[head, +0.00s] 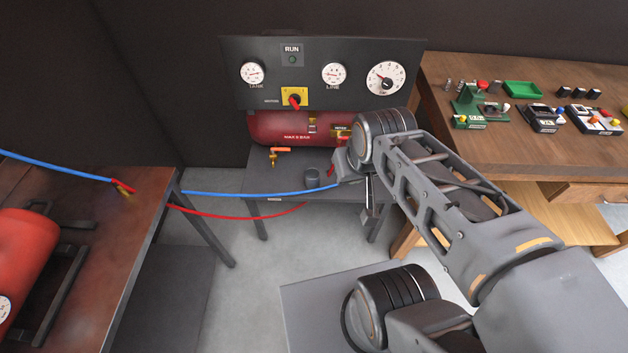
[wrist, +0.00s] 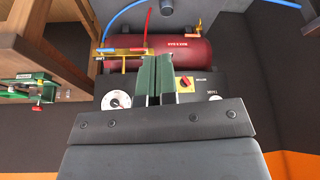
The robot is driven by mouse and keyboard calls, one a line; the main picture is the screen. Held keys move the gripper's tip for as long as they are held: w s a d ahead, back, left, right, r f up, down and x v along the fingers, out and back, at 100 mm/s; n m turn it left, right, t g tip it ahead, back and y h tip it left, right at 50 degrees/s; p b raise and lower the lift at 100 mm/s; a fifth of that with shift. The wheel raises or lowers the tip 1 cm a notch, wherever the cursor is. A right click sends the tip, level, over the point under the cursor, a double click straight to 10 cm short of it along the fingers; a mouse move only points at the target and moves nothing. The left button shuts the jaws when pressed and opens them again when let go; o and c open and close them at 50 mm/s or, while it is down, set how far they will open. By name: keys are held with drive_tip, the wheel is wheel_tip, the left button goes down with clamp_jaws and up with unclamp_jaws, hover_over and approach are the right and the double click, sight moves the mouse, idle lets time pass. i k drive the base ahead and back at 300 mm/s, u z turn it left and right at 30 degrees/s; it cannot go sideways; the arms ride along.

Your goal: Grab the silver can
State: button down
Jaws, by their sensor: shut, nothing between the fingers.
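A grey round shape (wrist: 166,7) at the top edge of the wrist view may be the same thing, partly cut off. My gripper (wrist: 157,58) is shut and empty, its two green-grey fingers close together in front of the tank and gauge panel. It is apart from the cylinder. In the head view my arm mostly hides it.
The red tank (head: 290,128) sits under a black gauge panel (head: 320,95). A blue hose (head: 255,193) and a red hose (head: 235,214) run to the low table (head: 270,187). A wooden bench (head: 450,75) with small devices stands at right, and a brown table (head: 85,225) at left.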

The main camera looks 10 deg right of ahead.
sight(312, 175)
drive_tip(key=z, duration=0.4)
drive_tip(key=i, duration=0.55)
drive_tip(key=u, duration=2.3)
